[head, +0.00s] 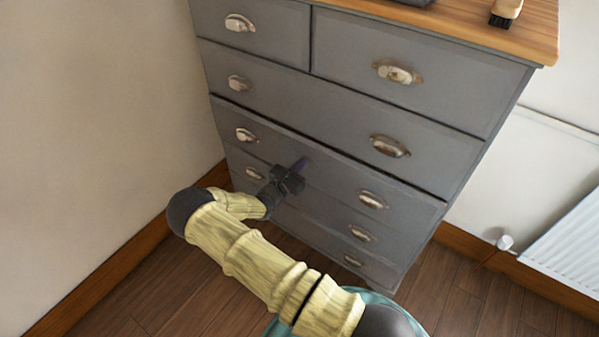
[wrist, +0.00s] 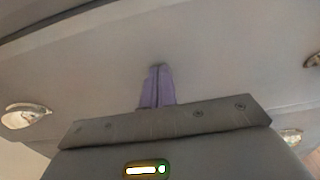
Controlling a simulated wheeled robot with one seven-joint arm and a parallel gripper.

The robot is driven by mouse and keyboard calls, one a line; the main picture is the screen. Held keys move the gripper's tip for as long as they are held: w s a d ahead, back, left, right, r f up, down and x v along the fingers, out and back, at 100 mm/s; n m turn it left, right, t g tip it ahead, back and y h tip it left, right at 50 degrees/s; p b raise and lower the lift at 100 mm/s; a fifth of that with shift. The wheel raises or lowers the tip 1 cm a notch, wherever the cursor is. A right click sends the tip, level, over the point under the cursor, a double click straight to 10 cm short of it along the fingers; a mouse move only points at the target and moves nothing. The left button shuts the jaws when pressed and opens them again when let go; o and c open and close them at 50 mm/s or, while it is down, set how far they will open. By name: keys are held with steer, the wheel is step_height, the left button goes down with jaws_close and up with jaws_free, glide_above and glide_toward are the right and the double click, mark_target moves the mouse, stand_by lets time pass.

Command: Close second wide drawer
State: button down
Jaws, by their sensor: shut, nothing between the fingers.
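A grey chest of drawers (head: 300,60) stands against the wall. Its second wide drawer (head: 330,178) has two metal cup handles, a left one (head: 246,135) and a right one (head: 372,199). A dark gap runs along its top edge, and it looks at most slightly proud of the front. My gripper (head: 301,163) is at this drawer's face, between the two handles. In the wrist view its purple fingers (wrist: 157,88) are together and empty, pointing at the grey drawer front (wrist: 215,70). They are touching or very close to it; I cannot tell which.
The first wide drawer (head: 310,105) above looks flush. Further drawers lie below, partly behind my arm. A brush (head: 505,12) lies on the wooden top (head: 460,25). A radiator (head: 575,240) is at the right and a bare wall (head: 90,100) at the left.

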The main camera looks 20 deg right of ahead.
steer(key=shift+w+d+r, duration=0.2)
steer(key=shift+w+d, duration=0.25)
steer(key=shift+d, duration=0.15)
steer(key=shift+d+r, duration=0.1)
steer(key=p+v, duration=0.1)
steer(key=v, duration=1.3)
steer(key=shift+s+a+f, duration=0.2)
steer(key=shift+a+f, duration=0.05)
steer(key=shift+f, duration=0.05)
